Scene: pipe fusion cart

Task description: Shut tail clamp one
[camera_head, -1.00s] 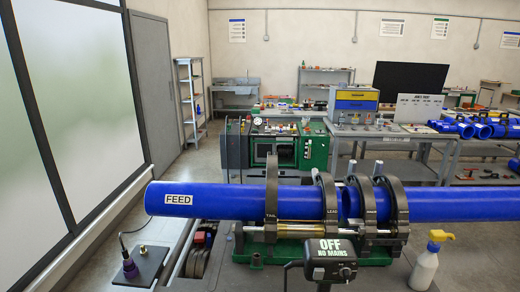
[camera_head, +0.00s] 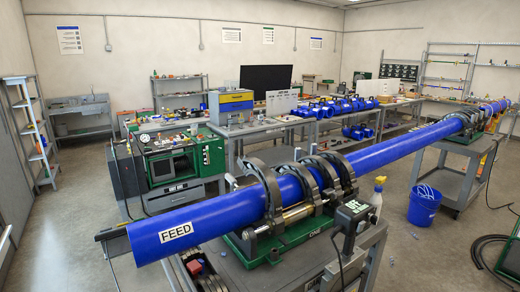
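The tail clamp (camera_head: 268,187) is the leftmost dark ring on the near machine, around the blue pipe (camera_head: 215,215) marked FEED. In the earlier view its TAIL label reads, and its top stands higher than the other rings. Now its upper half arches over the pipe; I cannot tell whether it is fully closed. The lead clamp (camera_head: 303,190) and two more dark rings (camera_head: 337,172) follow to its right. The green machine base (camera_head: 265,245), with a small plate that seems to read ONE, carries them. My gripper is not in view.
A control box (camera_head: 353,212) on a post stands before the clamps. A spray bottle (camera_head: 377,197) is behind it. A blue bucket (camera_head: 424,205) and a second clamp machine (camera_head: 465,125) are at right. A green-framed unit (camera_head: 172,165) stands behind.

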